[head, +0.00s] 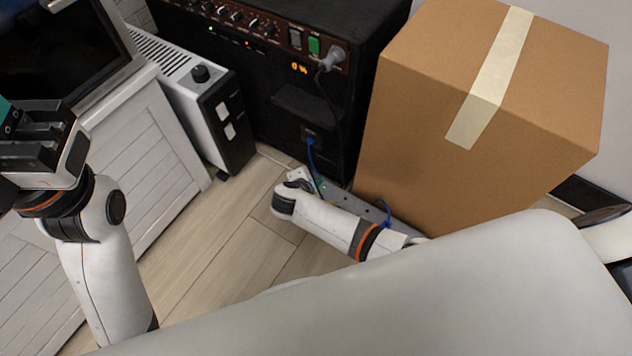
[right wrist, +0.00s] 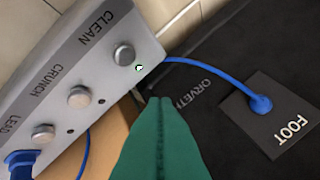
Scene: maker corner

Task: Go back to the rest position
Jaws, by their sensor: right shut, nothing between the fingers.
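My right arm reaches low beside the black amplifier (head: 370,50); its wrist (head: 290,200) hides most of the hand in the head view. In the right wrist view the right gripper's green fingers (right wrist: 158,102) are together and empty, pointing between the grey footswitch (right wrist: 60,65) and the amplifier's face. I cannot tell how far they are from either. The footswitch has CLEAN, CRUNCH and LEAD buttons, with a green light lit by CLEAN. A blue cable (right wrist: 195,63) ends in the FOOT socket (right wrist: 262,104). My left gripper (head: 12,120) is partly cut off at the left edge.
A large cardboard box (head: 460,120) stands close right of the amplifier. A white heater (head: 195,85) and a white slatted cabinet (head: 140,165) stand left of it. A blue plug (right wrist: 22,163) sits at the footswitch's end. The wooden floor (head: 225,240) between the arms is clear.

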